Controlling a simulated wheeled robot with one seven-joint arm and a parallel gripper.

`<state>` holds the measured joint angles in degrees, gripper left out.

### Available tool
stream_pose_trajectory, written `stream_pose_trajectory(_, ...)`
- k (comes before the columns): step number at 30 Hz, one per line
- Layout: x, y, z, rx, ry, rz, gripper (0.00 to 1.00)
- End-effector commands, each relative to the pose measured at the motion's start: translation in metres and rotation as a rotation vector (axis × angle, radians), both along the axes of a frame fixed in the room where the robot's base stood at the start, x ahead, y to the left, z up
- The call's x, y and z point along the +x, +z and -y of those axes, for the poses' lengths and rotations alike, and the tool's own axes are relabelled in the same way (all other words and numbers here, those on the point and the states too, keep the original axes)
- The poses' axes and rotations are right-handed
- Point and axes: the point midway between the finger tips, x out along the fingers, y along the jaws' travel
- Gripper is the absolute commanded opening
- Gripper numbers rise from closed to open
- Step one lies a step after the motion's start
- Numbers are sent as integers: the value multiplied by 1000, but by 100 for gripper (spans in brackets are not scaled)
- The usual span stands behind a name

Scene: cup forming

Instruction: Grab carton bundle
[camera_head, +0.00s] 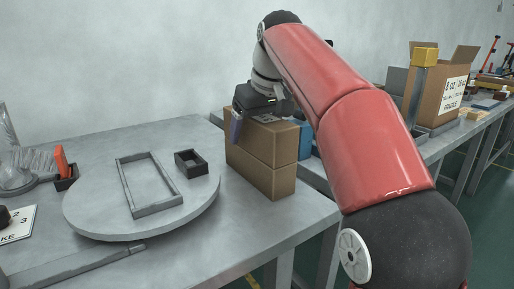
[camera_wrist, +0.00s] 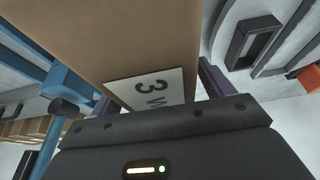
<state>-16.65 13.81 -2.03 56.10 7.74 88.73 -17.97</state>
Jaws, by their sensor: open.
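The carton bundle (camera_head: 262,165) looks like two brown cartons, one on top of the other, at the right end of the grey table. My gripper (camera_head: 258,113) is at the top of the upper carton. Its purple fingers are open, one on each side of the carton, as the wrist view of my gripper (camera_wrist: 158,88) shows. I cannot tell whether the fingers touch the carton.
A round grey turntable (camera_head: 85,214) carries a rectangular frame (camera_head: 126,187) and a small dark tray (camera_head: 191,162). A blue object (camera_head: 305,140) stands close behind the bundle. An open carton (camera_head: 446,92) is on the far-right bench. The table's front right is clear.

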Motion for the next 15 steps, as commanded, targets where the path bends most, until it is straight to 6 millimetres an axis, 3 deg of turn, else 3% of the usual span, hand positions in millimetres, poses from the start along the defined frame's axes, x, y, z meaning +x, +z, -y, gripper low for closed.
stream_pose_trajectory(2, 0, 0, 0, 0, 0, 0, 76)
stream_pose_trajectory(15, 0, 0, 0, 0, 0, 0, 18)
